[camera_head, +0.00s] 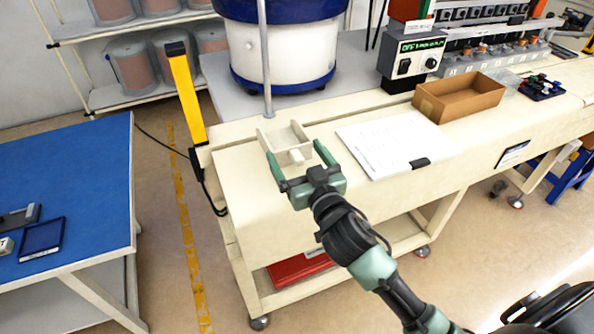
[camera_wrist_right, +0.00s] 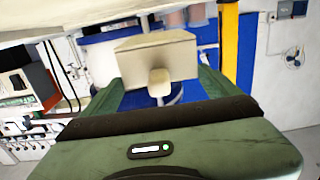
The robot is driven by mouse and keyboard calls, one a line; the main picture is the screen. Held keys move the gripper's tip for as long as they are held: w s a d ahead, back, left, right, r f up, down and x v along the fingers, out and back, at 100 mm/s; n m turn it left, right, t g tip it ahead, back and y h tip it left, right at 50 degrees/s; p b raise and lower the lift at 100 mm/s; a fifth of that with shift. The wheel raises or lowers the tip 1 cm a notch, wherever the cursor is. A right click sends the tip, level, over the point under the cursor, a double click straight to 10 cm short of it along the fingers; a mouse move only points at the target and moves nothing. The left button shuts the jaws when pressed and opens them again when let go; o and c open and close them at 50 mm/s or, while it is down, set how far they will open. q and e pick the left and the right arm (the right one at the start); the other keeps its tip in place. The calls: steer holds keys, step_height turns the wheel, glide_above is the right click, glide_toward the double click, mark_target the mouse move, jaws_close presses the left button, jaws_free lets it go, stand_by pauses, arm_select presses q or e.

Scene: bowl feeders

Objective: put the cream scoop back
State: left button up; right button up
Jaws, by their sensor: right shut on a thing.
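The cream scoop (camera_head: 287,137) is a small open box with a short handle, over the left end of the cream bench (camera_head: 240,190). My right gripper (camera_head: 298,157) is shut on its handle, with the box part beyond the fingertips. In the right wrist view the scoop (camera_wrist_right: 155,58) is in front of my right gripper (camera_wrist_right: 161,88), with the handle between the green fingers. I cannot tell whether the scoop touches the bench top. My left gripper is not in view.
A white and blue bowl feeder (camera_head: 280,55) stands behind the scoop. White papers (camera_head: 385,140) and a brown open box (camera_head: 458,97) lie to the right. A yellow post (camera_head: 187,95) stands at the bench's left end. A blue table (camera_head: 75,180) is across the gap.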

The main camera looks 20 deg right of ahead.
steer(key=shift+f, duration=0.4)
step_height(320, 180, down, 4)
steer(key=shift+r, duration=0.25)
steer(key=shift+f+b, duration=0.2)
steer(key=shift+b, duration=0.1)
steer(key=shift+f, duration=0.15)
steer(key=o, duration=1.1)
steer(key=shift+o, duration=0.2)
